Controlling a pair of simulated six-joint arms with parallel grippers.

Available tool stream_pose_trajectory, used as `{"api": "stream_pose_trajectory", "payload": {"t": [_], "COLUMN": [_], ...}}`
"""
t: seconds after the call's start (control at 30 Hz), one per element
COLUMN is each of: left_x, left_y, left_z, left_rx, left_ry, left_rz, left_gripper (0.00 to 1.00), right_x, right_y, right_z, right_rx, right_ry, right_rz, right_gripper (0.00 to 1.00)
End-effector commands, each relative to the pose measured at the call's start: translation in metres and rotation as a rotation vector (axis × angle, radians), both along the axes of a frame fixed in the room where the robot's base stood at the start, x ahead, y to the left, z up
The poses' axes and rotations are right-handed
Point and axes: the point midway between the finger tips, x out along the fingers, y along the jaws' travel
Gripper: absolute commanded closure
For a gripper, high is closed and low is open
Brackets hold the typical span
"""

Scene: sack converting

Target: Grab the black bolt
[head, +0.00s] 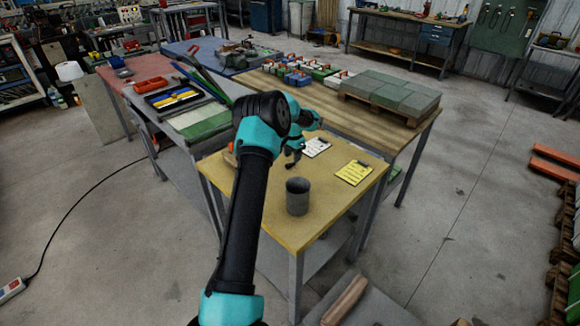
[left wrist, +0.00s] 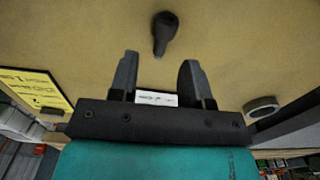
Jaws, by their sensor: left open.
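The black bolt (left wrist: 165,32) lies on the tan tabletop in the left wrist view, just beyond the fingertips and roughly in line with the gap between them. My left gripper (left wrist: 159,62) is open, with nothing held between its fingers. In the head view my left gripper (head: 292,160) is low over the yellowish table (head: 265,225), near the white clipboard. There I cannot pick out the bolt from the dark fingers. My right gripper is in neither view.
A grey cup (head: 298,197) stands near the table's front. A white clipboard (head: 316,147) and a yellow clipboard (head: 353,173) lie to the right of the gripper. A round, grey-rimmed thing (left wrist: 262,107) is at the right in the wrist view. A wooden table (head: 290,95) adjoins behind.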

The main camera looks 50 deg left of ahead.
Motion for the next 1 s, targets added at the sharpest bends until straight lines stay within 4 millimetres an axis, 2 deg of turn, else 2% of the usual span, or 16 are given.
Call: {"api": "stream_pose_trajectory", "payload": {"t": [0.1, 0.27, 0.77, 1.0], "left_x": [0.001, 0.001, 0.001, 0.001], "left_y": [0.001, 0.0, 0.001, 0.001], "left_z": [-0.019, -0.034, -0.036, -0.036], "left_rx": [-0.001, 0.0, 0.0, 0.0], "left_ry": [0.002, 0.0, -0.001, -0.001], "left_rz": [0.0, 0.0, 0.0, 0.0], "left_gripper": [0.56, 0.56, 0.56, 0.77], "right_x": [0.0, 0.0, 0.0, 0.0], "right_y": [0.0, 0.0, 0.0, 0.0], "right_z": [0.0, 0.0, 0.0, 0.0], "right_rx": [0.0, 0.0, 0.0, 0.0], "right_ry": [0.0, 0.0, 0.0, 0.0], "right_rz": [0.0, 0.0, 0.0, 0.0], "right_gripper": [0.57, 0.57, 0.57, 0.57]}}
